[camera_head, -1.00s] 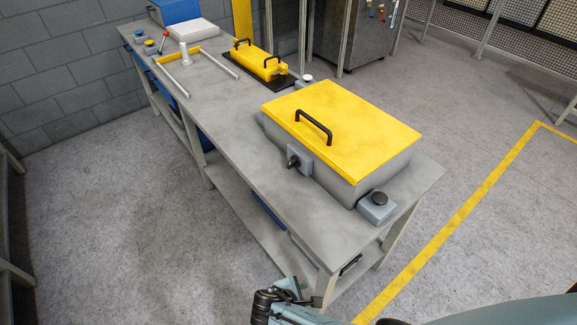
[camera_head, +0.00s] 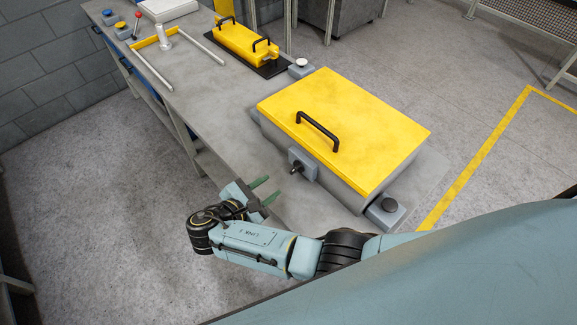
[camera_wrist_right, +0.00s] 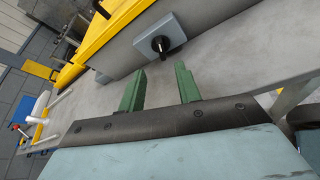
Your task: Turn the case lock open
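The case (camera_head: 350,135) is a grey box with a closed yellow lid and a black handle (camera_head: 318,131), on the grey workbench. Its lock (camera_head: 299,165) is a black knob on a small grey block on the front side. In the right wrist view the lock (camera_wrist_right: 160,43) shows ahead of the fingers, slightly above their tips. My right gripper (camera_head: 266,189) has two green fingers, spread apart with nothing between them, just left of and below the lock, not touching it. The fingers also show in the wrist view (camera_wrist_right: 160,75). My left gripper is not in view.
A small box with a black button (camera_head: 386,209) sits at the case's right corner. Behind the case are a box with a white button (camera_head: 300,68) and a long yellow part (camera_head: 243,42) on a black plate. The bench front (camera_head: 300,208) is clear.

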